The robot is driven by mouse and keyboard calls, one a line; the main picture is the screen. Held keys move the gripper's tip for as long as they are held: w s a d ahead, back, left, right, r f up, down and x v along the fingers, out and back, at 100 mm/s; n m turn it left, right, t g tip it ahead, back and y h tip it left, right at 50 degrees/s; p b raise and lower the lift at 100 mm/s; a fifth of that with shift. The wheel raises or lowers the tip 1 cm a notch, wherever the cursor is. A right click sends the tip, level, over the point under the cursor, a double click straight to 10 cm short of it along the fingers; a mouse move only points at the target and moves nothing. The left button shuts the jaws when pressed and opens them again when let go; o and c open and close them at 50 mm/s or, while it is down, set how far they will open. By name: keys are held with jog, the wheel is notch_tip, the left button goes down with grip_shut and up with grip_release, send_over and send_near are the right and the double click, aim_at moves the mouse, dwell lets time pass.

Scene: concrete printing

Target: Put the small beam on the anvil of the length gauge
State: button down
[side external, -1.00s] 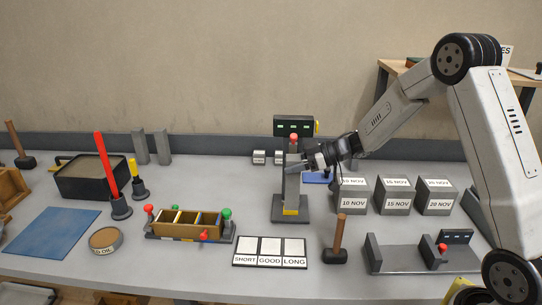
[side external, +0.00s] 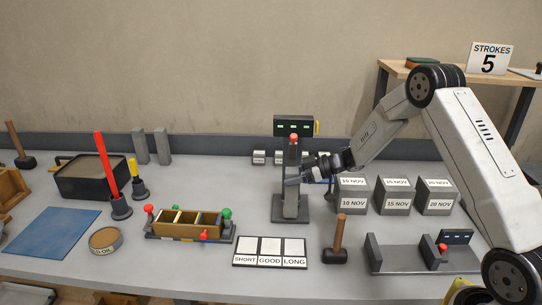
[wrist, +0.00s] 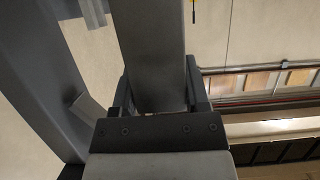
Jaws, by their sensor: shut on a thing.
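The length gauge (side external: 278,212) is a grey upright stand with a flat base, a red knob (side external: 293,138) on top and a dark display (side external: 294,125) behind. My gripper (side external: 296,180) is at the front of the stand, shut on the small grey beam (side external: 291,207). The beam is about upright, its lower end low over the anvil area; I cannot tell whether it touches. The yellow mark there is hidden. In the wrist view the beam (wrist: 152,65) sits between both fingers of my gripper (wrist: 155,90).
Grey dated blocks (side external: 352,195) stand just right of the gauge. A mould (side external: 190,225) is to the left. Two grey beams (side external: 152,147) stand at the back left.

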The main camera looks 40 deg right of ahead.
jog(key=shift+w+d, duration=0.1)
jog(key=shift+w+d, duration=1.15)
jog(key=shift+f, duration=0.7)
jog(key=shift+c, duration=0.4)
grip_release()
jog(key=v, duration=1.2)
